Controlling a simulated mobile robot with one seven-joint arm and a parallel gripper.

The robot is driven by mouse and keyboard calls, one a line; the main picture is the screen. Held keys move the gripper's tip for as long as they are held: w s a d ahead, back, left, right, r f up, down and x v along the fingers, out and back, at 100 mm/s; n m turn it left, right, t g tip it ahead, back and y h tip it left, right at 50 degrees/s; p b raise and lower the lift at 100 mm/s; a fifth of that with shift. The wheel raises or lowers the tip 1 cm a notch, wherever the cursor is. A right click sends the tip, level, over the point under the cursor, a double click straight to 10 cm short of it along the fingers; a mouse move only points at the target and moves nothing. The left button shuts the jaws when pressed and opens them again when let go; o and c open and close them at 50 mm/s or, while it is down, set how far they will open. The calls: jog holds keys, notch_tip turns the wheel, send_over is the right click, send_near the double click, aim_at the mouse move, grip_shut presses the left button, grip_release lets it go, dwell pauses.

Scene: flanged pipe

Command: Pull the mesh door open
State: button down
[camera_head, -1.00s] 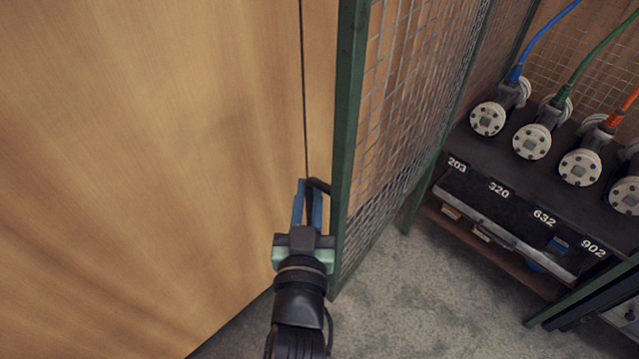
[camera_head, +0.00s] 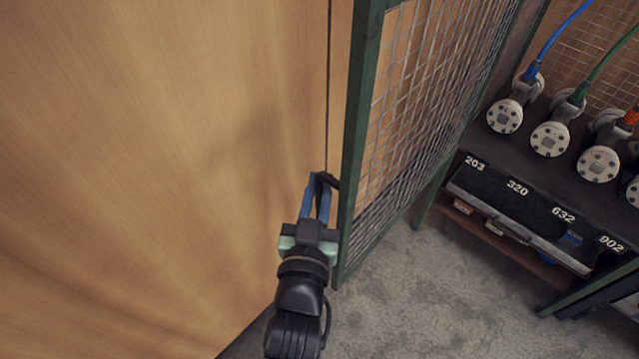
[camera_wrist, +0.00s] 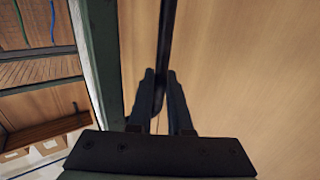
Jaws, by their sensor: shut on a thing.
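The mesh door (camera_head: 425,110) has a green frame and grey wire mesh. It stands open, swung out edge-on from the shelf area, close to the wooden wall. A dark bar handle (camera_head: 330,180) sticks out from the left side of its frame. My gripper (camera_head: 317,190) has blue fingers and is shut on this handle. In the wrist view, the handle (camera_wrist: 168,40) runs down between the two fingertips (camera_wrist: 161,88). The green door frame (camera_wrist: 95,60) is just left of the fingers there. The lower end of the handle is partly hidden by the fingers.
A wooden wall (camera_head: 150,150) fills the left side. At right, a dark bench (camera_head: 530,180) holds several flanged pipes with coloured hoses, above labels such as 203 and 320.

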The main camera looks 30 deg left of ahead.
jog(key=c, duration=0.8)
grip_release()
jog(key=shift+c, duration=0.2)
jog(key=shift+s+d+f, duration=0.1)
jog(key=shift+s+d, duration=0.05)
jog(key=shift+s, duration=0.35)
jog(key=b+v, duration=0.2)
jog(key=v, duration=1)
jog(key=shift+d, duration=0.1)
